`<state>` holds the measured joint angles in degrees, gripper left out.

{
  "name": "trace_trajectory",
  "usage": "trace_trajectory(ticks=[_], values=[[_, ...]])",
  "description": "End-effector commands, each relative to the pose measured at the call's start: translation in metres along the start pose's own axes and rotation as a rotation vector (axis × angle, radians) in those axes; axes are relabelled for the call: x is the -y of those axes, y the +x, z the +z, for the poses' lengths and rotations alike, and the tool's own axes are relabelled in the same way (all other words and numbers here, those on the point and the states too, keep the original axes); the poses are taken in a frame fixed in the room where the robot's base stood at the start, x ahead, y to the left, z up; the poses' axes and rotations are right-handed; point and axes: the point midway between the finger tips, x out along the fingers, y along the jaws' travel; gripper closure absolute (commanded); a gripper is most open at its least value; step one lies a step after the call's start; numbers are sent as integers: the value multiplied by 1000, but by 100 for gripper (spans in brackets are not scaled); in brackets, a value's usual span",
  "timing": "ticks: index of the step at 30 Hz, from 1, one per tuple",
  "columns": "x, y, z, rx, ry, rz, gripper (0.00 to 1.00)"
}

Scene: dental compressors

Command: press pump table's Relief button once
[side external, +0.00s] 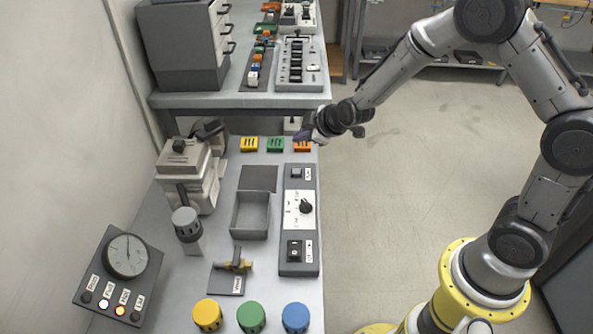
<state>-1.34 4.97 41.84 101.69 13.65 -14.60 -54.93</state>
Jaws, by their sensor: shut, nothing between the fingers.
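The pump table (338,130) is not what I can name by label; the near grey bench (175,262) carries a pump unit (190,170) and a control panel (298,268). The panel has a dark square button (296,173) at its far end, a black knob (306,206) on a white plate, and a dark square switch or button (294,250) near its front. Their labels are too small to read, so I cannot tell which is Relief. My gripper (303,135) is shut and empty, above or beside the orange block (302,146), beyond the panel's far end.
Yellow (249,144) and green (275,145) blocks stand left of the orange one. Another bench with drawers (182,45) stands behind.

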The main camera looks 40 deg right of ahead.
Motion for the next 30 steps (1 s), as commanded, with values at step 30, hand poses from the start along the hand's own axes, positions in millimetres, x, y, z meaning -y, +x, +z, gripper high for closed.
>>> trace_trajectory(ticks=[30], values=[[44, 60, 44, 0, 1, -1, 100]])
